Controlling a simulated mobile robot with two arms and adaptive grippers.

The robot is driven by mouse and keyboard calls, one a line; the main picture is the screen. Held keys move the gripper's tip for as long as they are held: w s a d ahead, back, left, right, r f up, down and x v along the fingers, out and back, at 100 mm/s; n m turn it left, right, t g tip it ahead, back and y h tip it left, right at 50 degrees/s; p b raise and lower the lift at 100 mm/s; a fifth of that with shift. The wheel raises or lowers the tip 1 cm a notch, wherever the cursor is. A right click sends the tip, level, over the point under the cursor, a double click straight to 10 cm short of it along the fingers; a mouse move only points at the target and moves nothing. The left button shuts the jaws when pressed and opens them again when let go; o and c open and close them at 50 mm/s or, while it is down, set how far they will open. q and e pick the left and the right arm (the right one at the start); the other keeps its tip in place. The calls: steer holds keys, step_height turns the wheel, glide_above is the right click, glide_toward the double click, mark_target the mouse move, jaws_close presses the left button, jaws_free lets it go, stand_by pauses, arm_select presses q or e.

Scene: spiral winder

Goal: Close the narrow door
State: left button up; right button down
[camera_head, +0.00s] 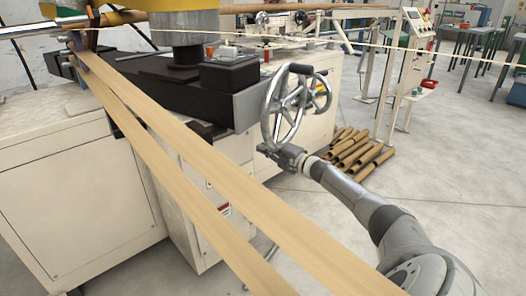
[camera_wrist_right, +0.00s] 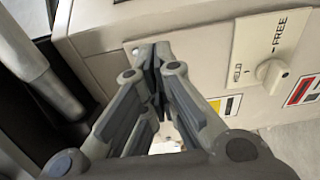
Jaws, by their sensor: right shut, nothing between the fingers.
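My right gripper (camera_head: 272,150) is in front of the beige machine, just below the silver handwheel (camera_head: 290,105). In the right wrist view its fingers (camera_wrist_right: 152,55) are shut together and empty, with the tips close to a beige panel (camera_wrist_right: 95,30); I cannot tell whether they touch it. A narrow beige panel (camera_head: 193,215) with warning labels shows on the machine's lower front, partly behind the paper strips. It may be the narrow door; I cannot tell clearly whether it stands open. My left gripper is not in view.
Two tan paper strips (camera_head: 200,150) run diagonally across the near side. A knob (camera_wrist_right: 272,75) marked FREE is on the panel right of my fingers. Cardboard tubes (camera_head: 358,150) lie on the floor behind my right arm. The floor at right is mostly clear.

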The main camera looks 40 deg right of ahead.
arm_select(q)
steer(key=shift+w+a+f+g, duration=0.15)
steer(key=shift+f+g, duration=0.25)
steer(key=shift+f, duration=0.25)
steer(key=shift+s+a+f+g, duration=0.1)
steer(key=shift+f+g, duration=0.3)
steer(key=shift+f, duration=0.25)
arm_select(e)
steer(key=s+d, duration=0.6)
steer(key=shift+d, duration=0.2)
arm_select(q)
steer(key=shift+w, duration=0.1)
arm_select(e)
steer(key=shift+f, duration=0.1)
